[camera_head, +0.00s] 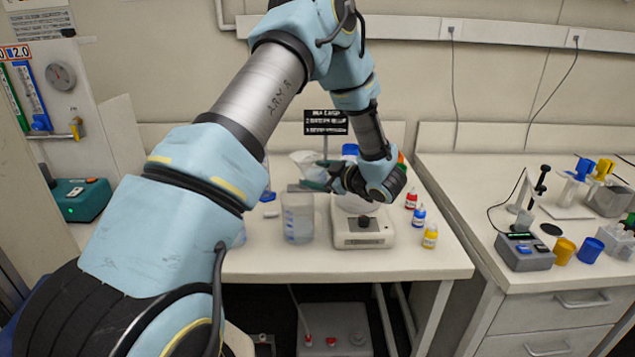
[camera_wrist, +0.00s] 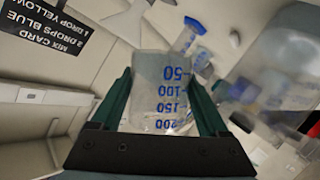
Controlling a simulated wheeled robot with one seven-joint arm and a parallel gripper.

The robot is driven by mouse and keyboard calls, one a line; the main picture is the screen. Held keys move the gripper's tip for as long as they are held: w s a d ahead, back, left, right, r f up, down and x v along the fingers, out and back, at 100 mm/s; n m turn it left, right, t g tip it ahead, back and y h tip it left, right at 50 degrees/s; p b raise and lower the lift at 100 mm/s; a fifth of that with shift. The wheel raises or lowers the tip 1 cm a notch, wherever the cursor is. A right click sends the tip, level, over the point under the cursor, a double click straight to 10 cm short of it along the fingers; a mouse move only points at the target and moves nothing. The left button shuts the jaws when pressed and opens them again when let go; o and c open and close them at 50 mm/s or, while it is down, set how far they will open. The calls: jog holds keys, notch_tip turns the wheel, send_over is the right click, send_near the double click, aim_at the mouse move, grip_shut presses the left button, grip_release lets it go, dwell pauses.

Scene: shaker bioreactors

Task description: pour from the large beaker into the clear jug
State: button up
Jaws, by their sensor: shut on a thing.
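My gripper (camera_head: 318,178) is shut on a clear beaker (camera_head: 306,160), held above the back of the bench and tilted in the head view. In the wrist view the beaker (camera_wrist: 160,95) sits between my two green fingers (camera_wrist: 158,78), with blue marks from 50 to 200 on its wall. A clear jug-like vessel (camera_head: 298,220) with faint marks stands upright on the bench, below and in front of the held beaker. I cannot tell what liquid either holds. A large blurred clear vessel (camera_wrist: 282,68) shows at right in the wrist view.
A white stirrer (camera_head: 362,236) with a dark knob stands right of the jug, a clear vessel on it partly hidden by my wrist. Red (camera_head: 411,199), blue (camera_head: 419,216) and yellow (camera_head: 430,236) bottles stand to its right. A mix card (camera_head: 325,122) stands behind.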

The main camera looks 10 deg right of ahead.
aim_at(312, 162)
jog(key=shift+s+a+r+n+t+b, duration=0.15)
jog(key=shift+s+a+r+n, duration=0.15)
jog(key=shift+r, duration=0.3)
jog(key=shift+s+a+r+n+t+b, duration=0.15)
jog(key=shift+s+r+n+t, duration=0.15)
jog(key=shift+r, duration=0.25)
jog(key=shift+s+a+r+n+t+b, duration=0.1)
jog(key=shift+s+a+r+n, duration=0.15)
jog(key=shift+r+n, duration=0.25)
jog(key=shift+s+r+n+t+b, duration=0.15)
jog(key=shift+n+t+b, duration=0.45)
jog(key=shift+b, duration=1.7)
jog(key=shift+w+r+n+t+b, duration=0.2)
jog(key=shift+n+b, duration=0.6)
jog(key=shift+b, duration=1.5)
jog(key=shift+s+a+r+n+t+b, duration=0.1)
jog(key=shift+s+r+n+t+b, duration=0.4)
jog(key=shift+b, duration=1.45)
jog(key=shift+w+a+f+n+t+b, duration=0.15)
jog(key=shift+n+b, duration=0.75)
jog(key=shift+b, duration=1.05)
